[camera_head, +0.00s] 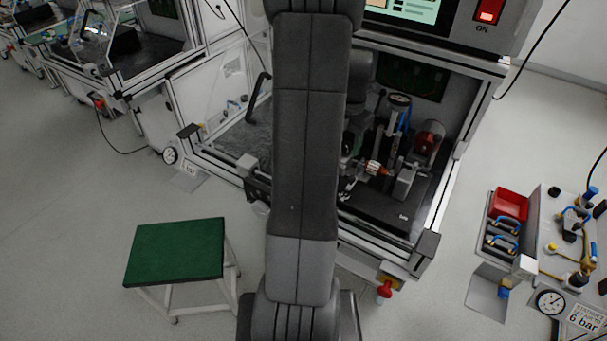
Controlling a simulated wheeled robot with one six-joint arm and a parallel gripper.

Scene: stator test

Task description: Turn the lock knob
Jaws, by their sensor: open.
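The open test cell (445,190) stands right of centre, and my dark arm crosses in front of its left part. Inside, a small orange-and-white knob-like part (374,168) sits just right of my arm; I cannot tell for sure that it is the lock knob. A red knob (384,289) also sticks out below the cell's front edge. My gripper (348,188) is mostly hidden behind my arm, inside the cell and left of the orange part. Its jaws are open. Contact with the orange part cannot be made out.
Inside the cell stand an upright cylinder (398,115), a red-faced round part (428,140) and a grey block (405,182). An open door panel (225,85) is at left. A green-topped stool (178,250) stands front left. A pneumatic bench (545,240) with a red bin (509,204) is at right.

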